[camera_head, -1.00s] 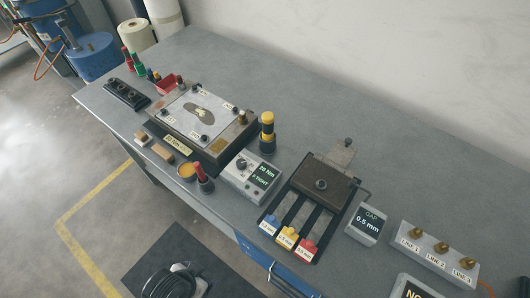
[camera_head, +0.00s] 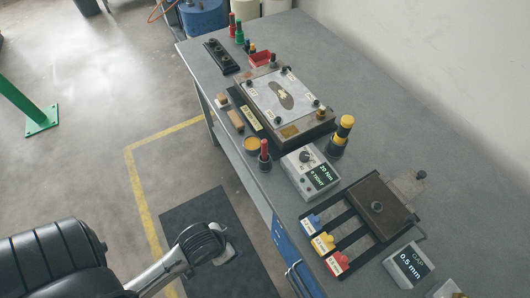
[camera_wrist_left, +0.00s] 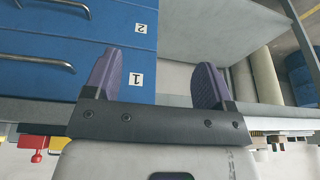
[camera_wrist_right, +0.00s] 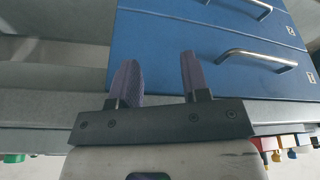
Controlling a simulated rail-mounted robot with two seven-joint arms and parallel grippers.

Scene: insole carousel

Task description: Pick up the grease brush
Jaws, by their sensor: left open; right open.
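A red-handled tool (camera_head: 264,147), which looks like the grease brush, stands upright in a dark round holder (camera_head: 264,162) near the bench's front edge. Its bristles are hidden in the holder. A small tin with amber contents (camera_head: 252,144) stands just left of it. My left gripper (camera_wrist_left: 158,75) is open and empty in the left wrist view, facing blue drawers. My right gripper (camera_wrist_right: 158,75) is open and empty in the right wrist view, also before blue drawers. Neither gripper shows in the head view, and neither touches the brush.
A fixture plate with an insole shape (camera_head: 270,98) lies behind the brush. A torque readout box (camera_head: 311,172) and a black-and-yellow tool (camera_head: 343,130) stand to its right. A slotted fixture with coloured tabs (camera_head: 345,262) lies farther right. Blue drawers (camera_head: 290,255) are below the bench top.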

